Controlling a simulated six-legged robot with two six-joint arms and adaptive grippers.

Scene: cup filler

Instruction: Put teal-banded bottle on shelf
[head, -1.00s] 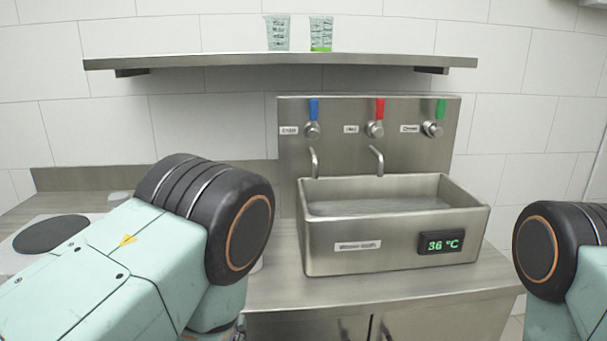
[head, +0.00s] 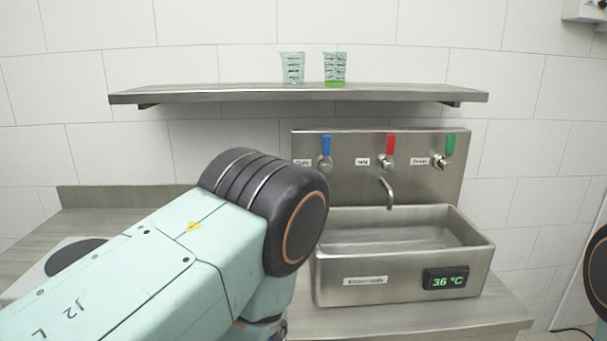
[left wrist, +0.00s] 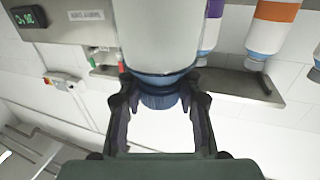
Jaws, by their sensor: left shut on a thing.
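In the left wrist view, my left gripper (left wrist: 158,98) is shut on a pale bottle (left wrist: 158,35), its fingers on either side of the blue collar and ribbed cap. The bottle's far end is cut off by the top edge, and no teal band can be made out. The steel wall shelf (head: 300,94) shows in the head view above the sink. In the head view my left arm covers the gripper and the bottle. My right gripper is not in view; only a bit of my right arm shows at the right edge.
A clear cup (head: 291,68) and a green-based cup (head: 334,68) stand on the shelf, with room either side. A steel basin (head: 400,275) with a tap (head: 386,190) sits below. In the left wrist view, an orange-banded bottle (left wrist: 270,32) and a purple one (left wrist: 210,30) stand near.

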